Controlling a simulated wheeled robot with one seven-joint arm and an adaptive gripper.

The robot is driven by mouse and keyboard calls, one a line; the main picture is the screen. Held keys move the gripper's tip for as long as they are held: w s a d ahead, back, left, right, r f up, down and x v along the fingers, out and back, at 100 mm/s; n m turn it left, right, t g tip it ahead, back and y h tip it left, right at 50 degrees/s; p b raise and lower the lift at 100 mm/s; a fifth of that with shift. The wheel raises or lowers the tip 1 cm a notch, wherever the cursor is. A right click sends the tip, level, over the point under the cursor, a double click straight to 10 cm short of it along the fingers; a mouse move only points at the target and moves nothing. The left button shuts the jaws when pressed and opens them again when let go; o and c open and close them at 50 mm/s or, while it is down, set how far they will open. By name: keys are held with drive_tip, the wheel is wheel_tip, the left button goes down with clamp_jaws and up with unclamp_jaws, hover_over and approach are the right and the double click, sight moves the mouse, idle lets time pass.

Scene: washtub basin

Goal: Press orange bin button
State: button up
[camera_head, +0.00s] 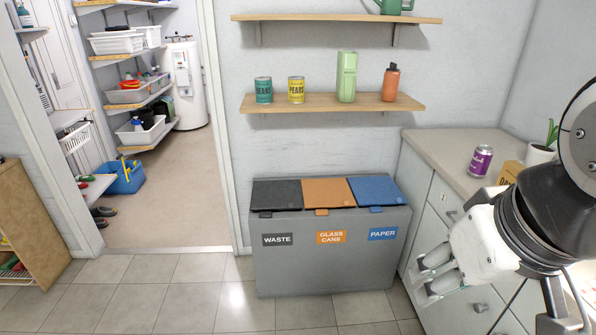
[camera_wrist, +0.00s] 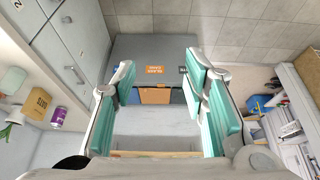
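The grey sorting bin (camera_head: 330,268) stands on the floor against the wall, with black, orange and blue lids. The orange lid (camera_head: 327,191) is in the middle and shut. Its small orange button (camera_head: 321,212) sits at the lid's front edge, above the "GLASS CANS" label (camera_head: 331,237). In the wrist view the orange lid (camera_wrist: 154,96) and label (camera_wrist: 154,70) show between the fingers; the button is too small to make out. My gripper (camera_head: 428,273) is right of the bin, in front of the cabinet, apart from the bin. In the wrist view its fingers (camera_wrist: 158,76) are spread and empty.
A grey cabinet (camera_head: 432,205) with a counter stands right of the bin, carrying a purple can (camera_head: 480,161) and a plant pot. A shelf (camera_head: 330,103) with cans and bottles hangs above the bin. The tiled floor (camera_head: 180,300) in front is clear. A doorway opens left.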

drive_tip(key=shift+w, duration=0.35)
clamp_jaws()
idle(1.1)
